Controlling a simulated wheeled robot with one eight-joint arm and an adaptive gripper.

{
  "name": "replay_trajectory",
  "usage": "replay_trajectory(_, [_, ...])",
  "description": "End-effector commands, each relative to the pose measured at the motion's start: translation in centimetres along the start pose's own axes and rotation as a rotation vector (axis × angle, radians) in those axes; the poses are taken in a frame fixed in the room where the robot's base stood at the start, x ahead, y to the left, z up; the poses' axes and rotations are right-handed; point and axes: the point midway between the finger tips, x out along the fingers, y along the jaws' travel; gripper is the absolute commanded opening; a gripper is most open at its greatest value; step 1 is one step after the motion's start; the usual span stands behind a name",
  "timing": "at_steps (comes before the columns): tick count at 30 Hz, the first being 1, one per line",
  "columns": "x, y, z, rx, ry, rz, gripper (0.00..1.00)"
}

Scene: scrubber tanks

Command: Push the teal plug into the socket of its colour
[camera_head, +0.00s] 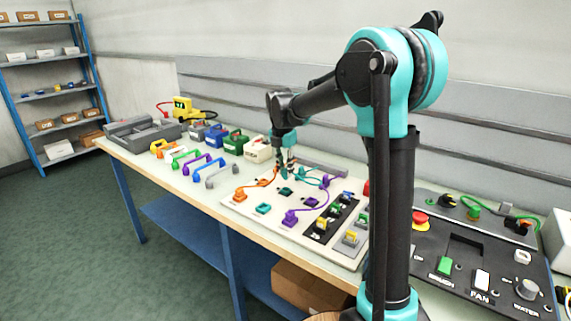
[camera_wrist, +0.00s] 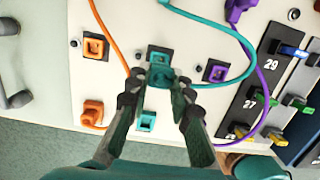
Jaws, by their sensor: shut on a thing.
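My gripper (camera_wrist: 160,82) is shut on the teal plug (camera_wrist: 161,76), with a teal cable (camera_wrist: 245,60) looping away to the right. In the head view my gripper (camera_head: 287,170) is above the pale board (camera_head: 235,205), with the plug between its fingers. A teal-rimmed socket (camera_wrist: 158,56) lies just beyond the plug in the wrist view, partly covered by it; in the head view the socket (camera_head: 285,191) shows below the gripper, apparently with a gap. A second teal-rimmed fitting (camera_wrist: 147,121) shows between the fingers, nearer the board's front edge.
An orange socket (camera_wrist: 95,47) and a purple socket (camera_wrist: 215,70) flank the teal one. An orange plug (camera_wrist: 92,112) and a purple plug (camera_head: 290,217) stand nearer the front, with loose cables. A black switch panel (camera_wrist: 262,85) lies right; coloured cases (camera_head: 235,140) stand left.

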Motion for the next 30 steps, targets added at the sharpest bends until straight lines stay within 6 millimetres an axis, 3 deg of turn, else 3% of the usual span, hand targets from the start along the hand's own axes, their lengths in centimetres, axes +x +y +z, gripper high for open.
replay_trajectory(15, [3.3,0.0,-0.4,0.0,0.0,0.0,0.0])
replay_trajectory(30, [3.4,0.0,-0.4,0.0,0.0,0.0,0.0])
